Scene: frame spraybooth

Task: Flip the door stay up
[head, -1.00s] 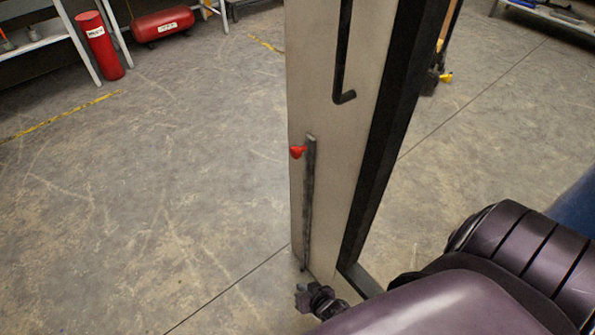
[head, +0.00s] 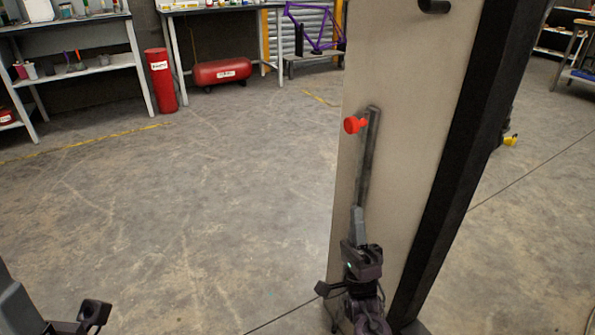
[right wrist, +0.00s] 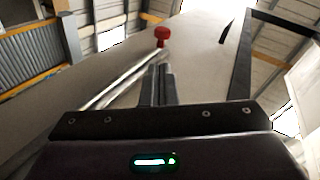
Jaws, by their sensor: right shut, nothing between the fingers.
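The door stay (head: 369,165) is a grey metal bar running nearly upright along the pale door panel (head: 415,130). A red knob (head: 354,125) sits beside its top end. My right gripper (head: 358,212) is shut and empty, fingers pointing up, in front of the bar's lower part, which it hides. I cannot tell whether they touch. In the right wrist view, the closed fingers (right wrist: 161,75) point toward the red knob (right wrist: 161,36), and the bar (right wrist: 118,82) slants past on their left. Part of my left gripper (head: 22,308) shows at the lower left; its fingertips are unclear.
A dark handle (head: 434,5) sticks out high on the panel. A black frame (head: 455,165) borders the panel on the right. The concrete floor left of it is clear. A red cylinder (head: 160,82), a red tank (head: 220,72) and workbenches (head: 75,75) stand far back.

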